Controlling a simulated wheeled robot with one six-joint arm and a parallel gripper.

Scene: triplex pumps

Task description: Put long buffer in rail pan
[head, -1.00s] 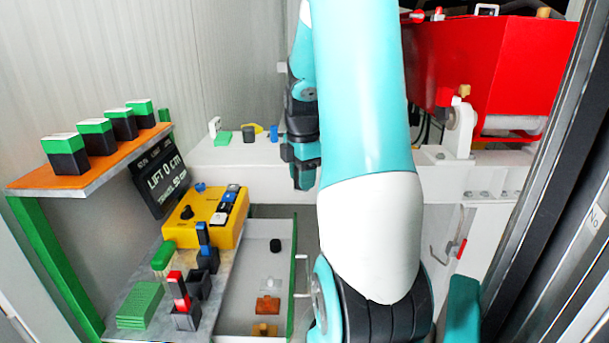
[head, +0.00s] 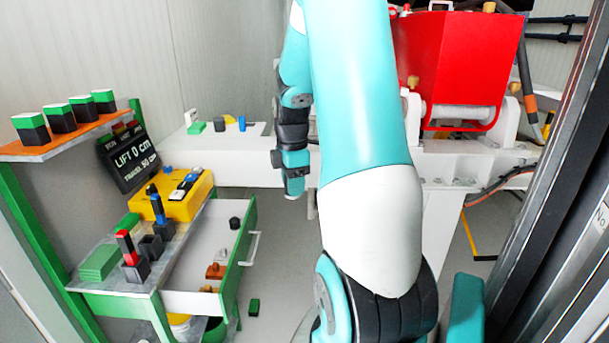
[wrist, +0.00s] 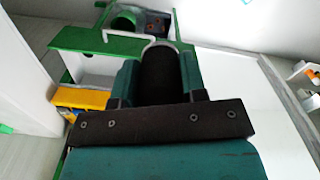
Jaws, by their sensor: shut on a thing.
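My gripper (head: 293,175) hangs in front of the white beam, left of my upper arm in the head view. In the wrist view its teal fingers (wrist: 158,72) are shut on a black cylinder (wrist: 158,78), which looks like the long buffer. In the head view the held part is hard to make out against the dark gripper. A flat white tray (head: 252,129) on the beam, to the left of and beyond my gripper, looks like the rail pan. It holds small green, grey, yellow, blue and white pieces.
A green-framed cart at left carries a yellow control box (head: 172,197), a display (head: 128,160), and an open drawer (head: 190,275) with small parts. An orange shelf (head: 40,150) holds several green-black blocks. A red machine (head: 450,60) stands at right. A green block (head: 254,306) lies on the floor.

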